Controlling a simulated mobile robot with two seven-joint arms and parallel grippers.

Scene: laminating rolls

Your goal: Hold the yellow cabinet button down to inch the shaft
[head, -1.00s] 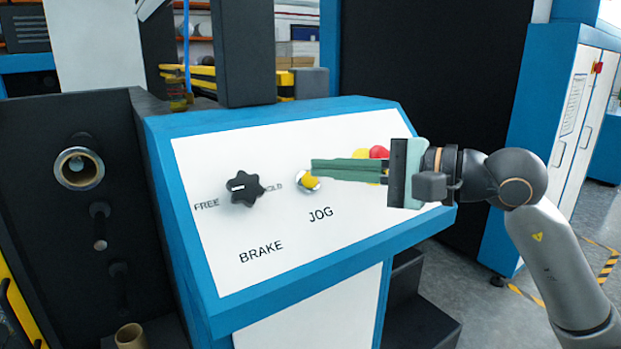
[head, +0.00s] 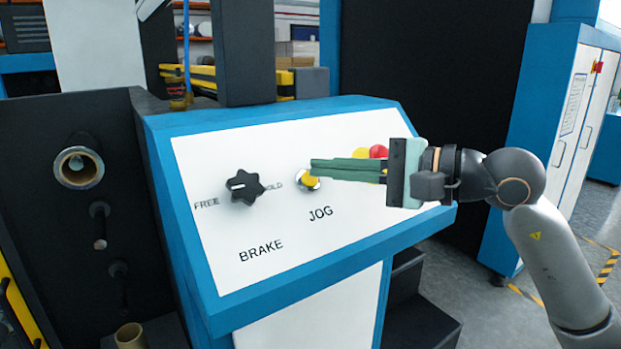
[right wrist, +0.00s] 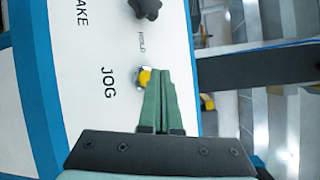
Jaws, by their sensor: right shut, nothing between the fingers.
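The yellow JOG button (head: 309,181) sits in a silvery ring on the white face of the cabinet panel (head: 330,250), above the word JOG. My right gripper (head: 313,168) comes in from the right with its green fingers together and nothing between them. Its fingertips lie at the button and cover its upper part in the head view. In the right wrist view the yellow button (right wrist: 144,77) shows just beside the fingertips (right wrist: 160,72). I cannot tell whether the tips touch the button or whether it is pressed in. My left gripper is not in view.
A black BRAKE knob (head: 243,187) stands left of the button, between FREE and HOLD. A red button (head: 378,152) and another yellow part (head: 361,153) show behind my fingers. A dark machine side with a hollow shaft end (head: 78,168) is at the left.

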